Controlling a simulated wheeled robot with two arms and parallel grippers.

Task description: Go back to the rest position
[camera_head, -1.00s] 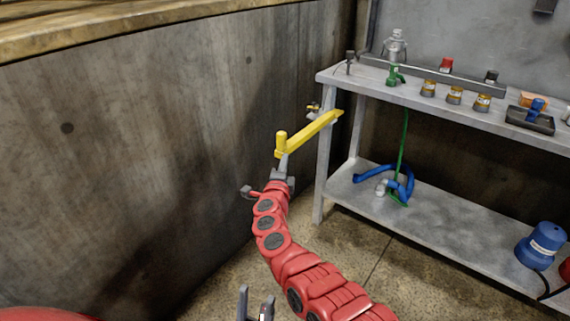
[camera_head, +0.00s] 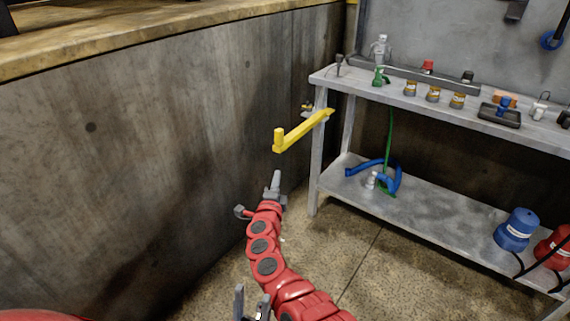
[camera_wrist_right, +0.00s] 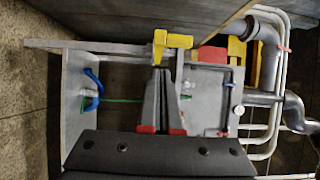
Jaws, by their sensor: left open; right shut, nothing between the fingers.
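My right gripper (camera_head: 275,183), at the end of the red arm, is shut and empty. It points up toward the yellow lever (camera_head: 300,132), with a gap between them in the head view. In the right wrist view my shut right gripper fingers (camera_wrist_right: 160,80) point at the yellow lever (camera_wrist_right: 166,46); the depth between them is hard to tell there. My left gripper (camera_head: 252,302) shows only at the bottom edge of the head view. Its two fingers are apart with nothing between them, and the rest is cut off.
A tall curved wall (camera_head: 150,160) stands on the left. A metal workbench (camera_head: 430,220) stands on the right, with jars and tools on top. A blue hose (camera_head: 395,178) and a blue container (camera_head: 517,230) sit on its lower shelf. Bare floor (camera_head: 385,265) lies in front.

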